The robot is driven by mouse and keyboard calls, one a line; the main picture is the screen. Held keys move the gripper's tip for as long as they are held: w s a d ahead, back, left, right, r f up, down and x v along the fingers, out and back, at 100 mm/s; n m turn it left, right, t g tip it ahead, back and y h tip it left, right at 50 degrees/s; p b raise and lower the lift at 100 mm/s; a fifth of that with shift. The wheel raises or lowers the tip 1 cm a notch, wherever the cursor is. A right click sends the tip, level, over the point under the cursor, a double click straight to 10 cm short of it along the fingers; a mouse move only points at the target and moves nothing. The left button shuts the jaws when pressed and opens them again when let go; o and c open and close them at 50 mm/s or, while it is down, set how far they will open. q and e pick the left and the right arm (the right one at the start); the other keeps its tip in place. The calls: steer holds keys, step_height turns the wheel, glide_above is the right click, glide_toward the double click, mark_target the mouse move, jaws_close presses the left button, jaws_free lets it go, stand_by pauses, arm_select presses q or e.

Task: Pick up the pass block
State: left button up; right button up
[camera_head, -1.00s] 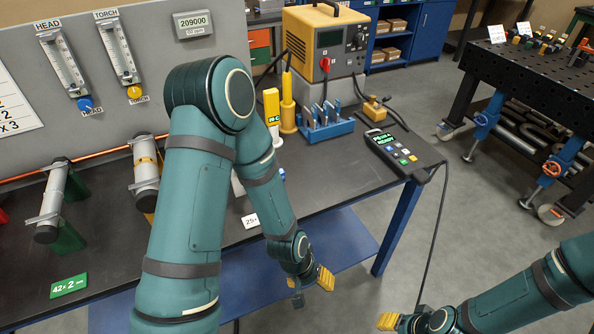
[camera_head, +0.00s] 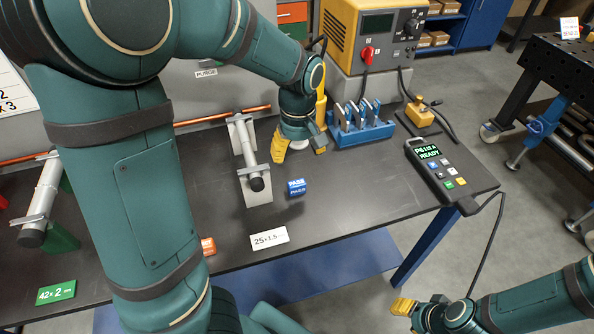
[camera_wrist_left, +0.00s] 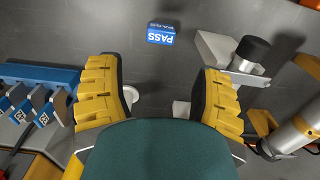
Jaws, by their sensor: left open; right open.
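The pass block (camera_head: 296,187) is a small blue block with white lettering, lying on the dark bench top. It also shows in the left wrist view, where the pass block (camera_wrist_left: 161,34) lies ahead of and between the fingertips. My left gripper (camera_head: 299,150) is open and empty above the bench, just behind the block in the head view and apart from it. In the left wrist view its yellow fingers (camera_wrist_left: 158,85) are spread wide. My right gripper (camera_head: 403,306) is open and empty off the bench's front edge at lower right.
A grey tube in a stand (camera_head: 252,165) is close left of the block. A blue clip rack (camera_head: 362,130) stands behind right, and a handheld meter (camera_head: 436,168) lies to the right. A white "25" label (camera_head: 269,238) lies in front. Bench between block and meter is clear.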

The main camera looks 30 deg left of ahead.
mark_target(297, 183)
arm_select(q)
step_height(297, 183, down, 8)
steer(key=b, duration=0.3)
steer(key=shift+a+f, duration=0.1)
steer(key=shift+f, duration=0.15)
step_height(297, 183, down, 5)
steer(key=b, duration=0.2)
steer(key=shift+w+a+f+b, duration=0.1)
steer(key=shift+a+b, duration=0.05)
steer(key=shift+b, duration=0.2)
steer(key=c, duration=1)
